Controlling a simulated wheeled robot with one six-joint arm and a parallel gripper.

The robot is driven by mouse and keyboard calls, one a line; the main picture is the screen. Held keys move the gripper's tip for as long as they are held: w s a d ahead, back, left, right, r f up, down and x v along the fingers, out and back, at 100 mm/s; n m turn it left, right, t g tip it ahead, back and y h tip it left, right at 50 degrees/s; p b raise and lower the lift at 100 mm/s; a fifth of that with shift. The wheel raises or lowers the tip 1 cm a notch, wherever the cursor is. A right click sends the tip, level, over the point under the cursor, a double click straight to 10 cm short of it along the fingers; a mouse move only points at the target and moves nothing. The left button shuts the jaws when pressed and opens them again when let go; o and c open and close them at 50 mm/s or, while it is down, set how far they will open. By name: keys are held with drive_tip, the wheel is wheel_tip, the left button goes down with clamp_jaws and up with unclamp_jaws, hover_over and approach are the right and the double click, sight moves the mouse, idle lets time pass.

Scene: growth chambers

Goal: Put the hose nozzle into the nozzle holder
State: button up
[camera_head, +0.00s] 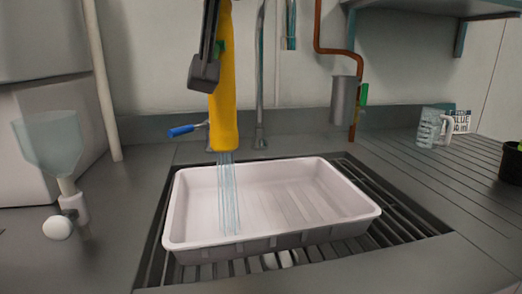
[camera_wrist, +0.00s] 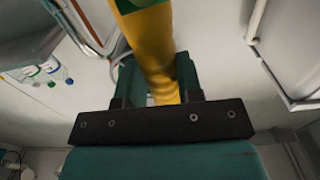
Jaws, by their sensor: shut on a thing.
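The yellow hose nozzle (camera_head: 226,105) hangs upright over the left part of the white tray, with thin streams of water falling from its lower end into the tray. My gripper (camera_head: 207,72) is shut on the nozzle's upper part. In the wrist view, the yellow nozzle (camera_wrist: 151,45) passes between the two dark green fingers of my gripper (camera_wrist: 155,78). A grey upright cup (camera_head: 343,98), which looks like the nozzle holder, is on the back wall to the right, apart from the nozzle. Its inside is hidden.
The white tray (camera_head: 270,243) sits on a slatted sink grate (camera_head: 405,232). A blue-handled tap (camera_head: 185,130) and a thin upright pipe (camera_head: 260,85) stand behind it. A copper pipe (camera_head: 318,30) runs beside the cup. A clear jug (camera_head: 428,127) stands right; a funnel (camera_head: 50,140) stands left.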

drive_tip(key=w+d+b, duration=0.2)
drive_tip(key=d+b, duration=0.6)
drive_tip(key=d, duration=0.5)
drive_tip(key=w+d+b, duration=0.3)
drive_tip(key=d+b, duration=0.6)
drive_tip(key=d, duration=0.5)
drive_tip(key=shift+w, duration=0.15)
idle(0.9)
wheel_tip(320, 180, up, 11)
drive_tip(key=p, duration=0.9)
drive_tip(key=shift+p, duration=0.4)
